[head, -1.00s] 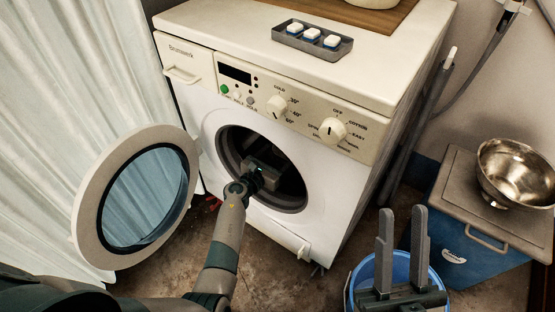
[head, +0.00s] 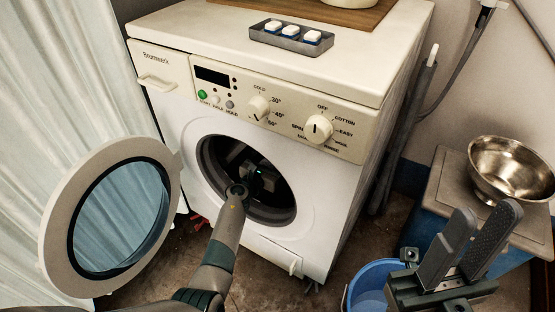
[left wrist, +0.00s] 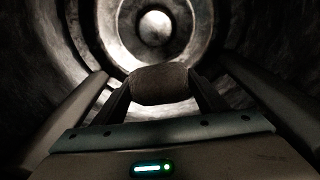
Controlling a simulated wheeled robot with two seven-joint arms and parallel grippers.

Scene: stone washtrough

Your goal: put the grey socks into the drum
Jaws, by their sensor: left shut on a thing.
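The washing machine's drum (head: 280,203) shows through the round opening in its white front. The round door (head: 58,222) stands open to the left. My left arm reaches through the opening, and the left gripper (head: 257,172) is inside, dark and partly hidden. In the left wrist view, the left gripper (left wrist: 160,88) is shut on a rolled grey-brown bundle, the grey socks (left wrist: 160,80). The drum's back wall with a round hub (left wrist: 155,28) lies beyond them. My right gripper (head: 485,215) is open and empty at the lower right, fingers pointing up.
A blue bucket (head: 365,285) stands on the floor beside the right gripper. A metal bowl (head: 505,165) sits on a lidded blue box (head: 430,228) at the right. A grey tray (head: 285,43) with white-and-blue tablets lies on the machine top. A pale curtain (head: 60,90) hangs left.

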